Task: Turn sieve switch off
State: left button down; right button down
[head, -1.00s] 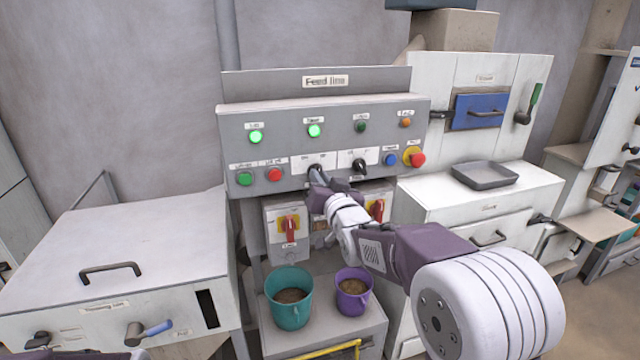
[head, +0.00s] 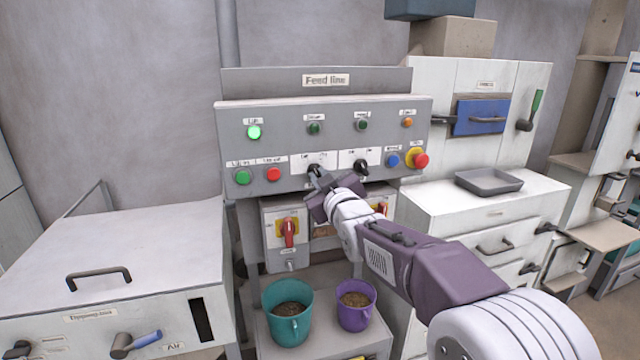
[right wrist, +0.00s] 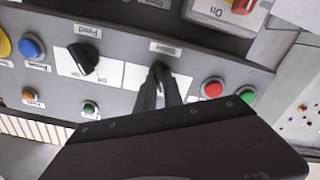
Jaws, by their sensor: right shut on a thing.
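The grey feed line panel (head: 225,140) stands in the middle of the head view. Its left black rotary switch (head: 315,169), whose small label reads like "Sieve" in the right wrist view, is the sieve switch. My right gripper (head: 318,182) is at this switch. In the right wrist view its two dark fingers (right wrist: 160,88) are shut on the switch knob (right wrist: 160,68), hiding part of it. The lamp (head: 314,128) above it is dark. My left gripper is not in view.
A second black switch (head: 361,166) sits just right, with a blue button (head: 392,160) and red stop button (head: 421,161) beyond. Green (head: 243,177) and red (head: 273,174) buttons are left. Red-handled isolators (head: 289,232) and two buckets (head: 287,322) are below.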

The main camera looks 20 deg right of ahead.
jog(key=shift+f+n, duration=0.1)
jog(key=shift+n, duration=0.3)
jog(key=c, duration=1.5)
grip_release()
jog(key=shift+o, duration=0.2)
jog(key=s+b, duration=0.1)
jog(key=s, duration=0.8)
jog(key=shift+d, duration=0.15)
